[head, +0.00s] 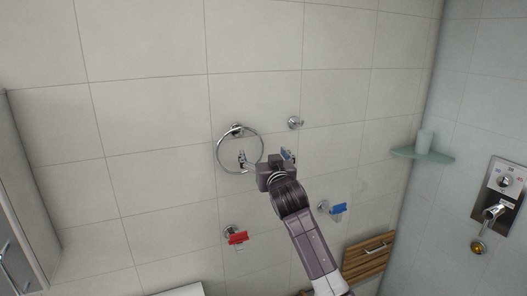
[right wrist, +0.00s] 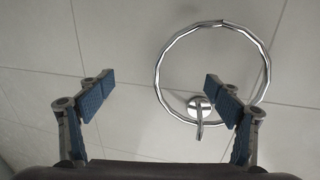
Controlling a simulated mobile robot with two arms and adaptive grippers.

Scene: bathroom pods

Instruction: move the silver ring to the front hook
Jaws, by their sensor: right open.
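The silver ring (head: 218,152) hangs on a round wall hook (head: 237,129) on the tiled wall. In the right wrist view the ring (right wrist: 157,72) shows large at the right, with the hook's round base (right wrist: 199,104) inside its lower edge. My right gripper (head: 265,158) is open and empty, in front of the ring's lower right side. In the right wrist view its right finger overlaps the ring and its left finger is clear of it; contact cannot be told. A bare silver hook (head: 295,122) is up and right of the ring. My left gripper is out of view.
Lower hooks hold a red item (head: 237,238) and a blue item (head: 338,209). A wooden slatted piece (head: 368,257) is low. The upper wall is bare.

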